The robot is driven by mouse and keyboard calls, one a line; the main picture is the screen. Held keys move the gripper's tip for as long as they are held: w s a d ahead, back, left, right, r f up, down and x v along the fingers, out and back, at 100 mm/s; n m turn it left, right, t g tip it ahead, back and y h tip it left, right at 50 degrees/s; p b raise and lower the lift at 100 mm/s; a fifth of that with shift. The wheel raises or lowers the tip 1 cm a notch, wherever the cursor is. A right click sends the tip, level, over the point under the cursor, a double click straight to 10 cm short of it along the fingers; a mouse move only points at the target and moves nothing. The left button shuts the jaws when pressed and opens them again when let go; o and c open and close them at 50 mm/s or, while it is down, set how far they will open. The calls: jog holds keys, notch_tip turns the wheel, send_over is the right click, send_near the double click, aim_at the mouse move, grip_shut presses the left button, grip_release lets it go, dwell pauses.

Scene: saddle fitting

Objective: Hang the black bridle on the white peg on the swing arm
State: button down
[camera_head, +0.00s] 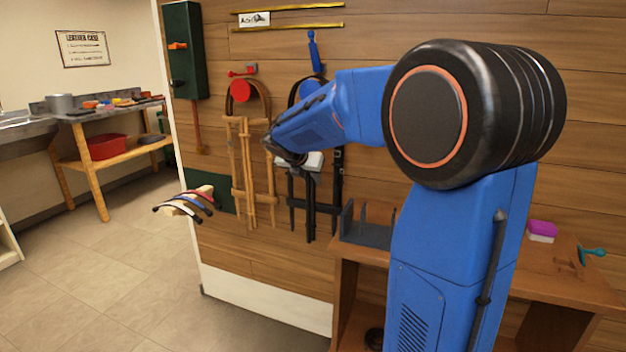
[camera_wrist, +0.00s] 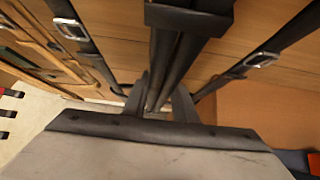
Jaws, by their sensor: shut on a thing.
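The black bridle (camera_head: 311,208) hangs upright against the plank wall, its upper loop around a round blue peg (camera_head: 309,88). My gripper (camera_wrist: 160,105) is shut on the bridle's dark straps; side straps with silver buckles (camera_wrist: 262,60) spread on either side. In the head view, the fingertips are hidden behind my wrist, near the bridle's middle. A pale curved piece (camera_head: 180,208) with red, blue and dark strips sticks out at the left end of the wall, by a dark green panel. I cannot make out a white peg or the swing arm clearly.
A tan bridle (camera_head: 243,170) hangs close left of the black one on a red peg (camera_head: 240,90). A wooden bench (camera_head: 570,285) with a dark rack (camera_head: 366,228) stands below right. A green cabinet (camera_head: 185,50) is upper left. The floor at left is clear.

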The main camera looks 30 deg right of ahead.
jog(key=shift+w+d+f, duration=0.35)
jog(key=shift+w+d, duration=0.1)
jog(key=shift+d, duration=0.1)
jog(key=shift+f, duration=0.15)
jog(key=c, duration=1.9)
grip_release()
jog(key=shift+f, duration=0.1)
jog(key=o, duration=0.5)
jog(key=shift+c, duration=0.2)
